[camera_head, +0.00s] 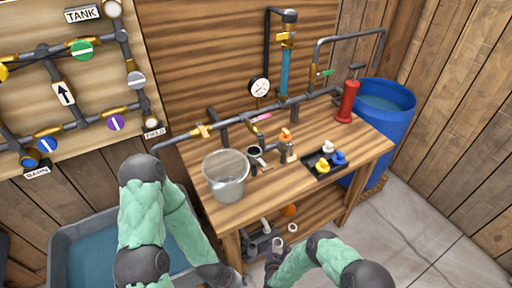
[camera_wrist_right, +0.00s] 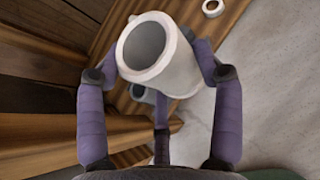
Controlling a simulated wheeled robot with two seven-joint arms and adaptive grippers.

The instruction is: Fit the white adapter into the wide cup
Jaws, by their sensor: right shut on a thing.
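A white, round, hollow fitting, which I take for the white adapter (camera_wrist_right: 165,55), fills the upper middle of the right wrist view with its wide mouth toward the camera. My right gripper (camera_wrist_right: 160,75) is shut on it, with purple fingers around its sides. In the head view the adapter (camera_head: 278,245) is a small white shape by my right gripper (camera_head: 272,262), at the lower shelf. A small dark open cup (camera_head: 255,152) stands on the bench; I cannot tell if it is the wide cup. My left gripper (camera_head: 228,277) is low beside the bench, its fingers unclear.
The wooden bench (camera_head: 350,150) holds a clear bucket (camera_head: 226,178), a bottle (camera_head: 287,150), and a black tray (camera_head: 316,168) with coloured pieces. Grey fittings (camera_head: 255,243) and a white ring (camera_head: 292,228) are below. A blue barrel (camera_head: 390,105) stands right; a water tub (camera_head: 85,245) is left.

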